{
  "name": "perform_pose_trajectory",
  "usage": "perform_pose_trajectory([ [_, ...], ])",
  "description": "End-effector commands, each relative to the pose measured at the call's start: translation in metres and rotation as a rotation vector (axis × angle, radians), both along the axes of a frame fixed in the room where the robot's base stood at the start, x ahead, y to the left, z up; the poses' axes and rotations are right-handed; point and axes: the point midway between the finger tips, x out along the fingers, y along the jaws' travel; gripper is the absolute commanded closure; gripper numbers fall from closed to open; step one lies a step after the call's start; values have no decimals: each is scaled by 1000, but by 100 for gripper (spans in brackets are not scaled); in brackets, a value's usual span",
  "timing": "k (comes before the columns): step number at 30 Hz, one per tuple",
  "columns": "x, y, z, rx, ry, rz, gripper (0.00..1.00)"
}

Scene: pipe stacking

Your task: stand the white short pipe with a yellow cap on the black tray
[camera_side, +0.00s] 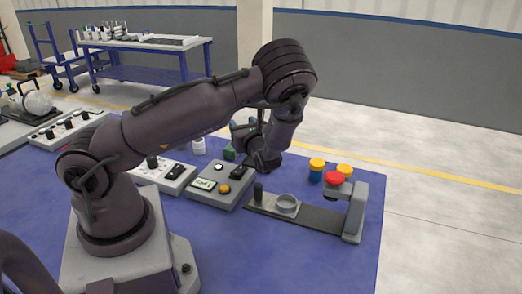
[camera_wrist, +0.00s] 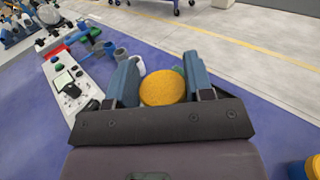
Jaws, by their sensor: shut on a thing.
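My gripper (camera_wrist: 162,62) has its two blue fingers on either side of a round yellow cap (camera_wrist: 162,88) and is shut on that capped pipe. The pipe's body under the cap is hidden in the wrist view, so its colour and length do not show. In the side view, my gripper (camera_side: 243,130) is above the blue table, behind the grey control box, and the held piece is hard to make out. I cannot pick out the black tray for certain; a dark base plate (camera_side: 318,216) with a grey ring on it lies at the right of the table.
Control boxes, one with a yellow button (camera_side: 224,188), line the table's middle. A white cylinder (camera_side: 198,146) stands behind.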

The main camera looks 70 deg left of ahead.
Motion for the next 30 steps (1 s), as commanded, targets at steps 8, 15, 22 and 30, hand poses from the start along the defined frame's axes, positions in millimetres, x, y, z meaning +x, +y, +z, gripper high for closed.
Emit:
perform_pose_trajectory([
  [8,49,41,-40,0,2,1,76],
  [15,70,57,-72,0,0,1,76],
  [22,78,63,-89,-1,2,0,76],
  [30,77,62,-113,1,0,1,76],
])
